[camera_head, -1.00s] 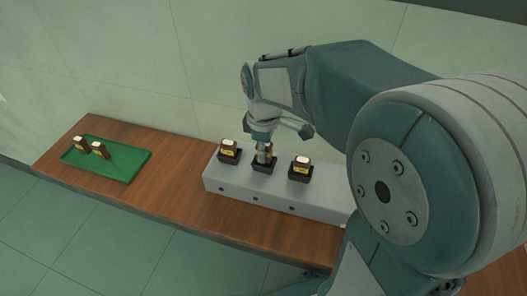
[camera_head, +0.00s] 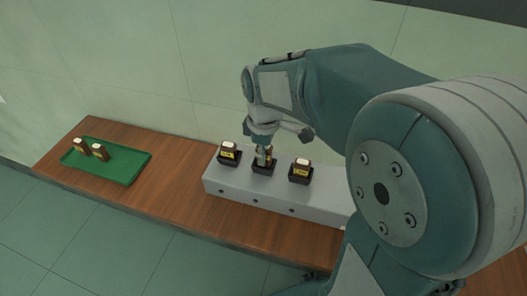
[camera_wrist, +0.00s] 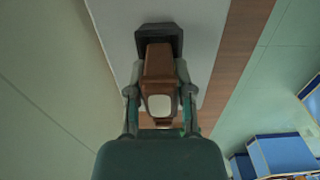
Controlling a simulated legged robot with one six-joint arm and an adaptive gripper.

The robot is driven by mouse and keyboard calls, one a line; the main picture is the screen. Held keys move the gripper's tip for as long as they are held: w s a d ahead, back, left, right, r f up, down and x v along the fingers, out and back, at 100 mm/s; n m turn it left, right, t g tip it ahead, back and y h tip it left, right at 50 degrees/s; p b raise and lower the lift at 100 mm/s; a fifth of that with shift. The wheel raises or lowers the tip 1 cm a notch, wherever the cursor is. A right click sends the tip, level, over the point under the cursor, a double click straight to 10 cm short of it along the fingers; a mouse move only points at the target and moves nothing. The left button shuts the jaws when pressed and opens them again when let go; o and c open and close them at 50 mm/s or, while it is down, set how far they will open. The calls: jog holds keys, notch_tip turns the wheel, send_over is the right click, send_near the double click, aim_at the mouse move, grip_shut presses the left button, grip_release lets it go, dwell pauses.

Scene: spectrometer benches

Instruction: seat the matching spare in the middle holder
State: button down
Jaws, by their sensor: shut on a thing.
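My gripper (camera_head: 264,156) is over the middle holder (camera_head: 263,168), a black socket on the grey block (camera_head: 235,185). In the wrist view my gripper (camera_wrist: 160,103) is shut on a brown spare (camera_wrist: 159,72) with a white top. The far end of the spare meets the black middle holder (camera_wrist: 158,36); I cannot tell how deep it sits. In the head view my fingers mostly hide this spare. The left holder (camera_head: 229,160) and the right holder (camera_head: 300,172) each hold a brown piece with a yellow label and white top.
A green tray (camera_head: 122,170) lies at the left end of the wooden bench (camera_head: 180,195), with two brown white-topped pieces (camera_head: 81,146) (camera_head: 100,152) at its left side. Bare wood lies between tray and block. A wall rises behind. Blue boxes (camera_wrist: 275,153) show at lower right in the wrist view.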

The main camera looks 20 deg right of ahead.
jog(key=shift+f, duration=0.6)
jog(key=c, duration=0.8)
grip_release()
jog(key=shift+o, duration=0.2)
jog(key=shift+r, duration=5.5)
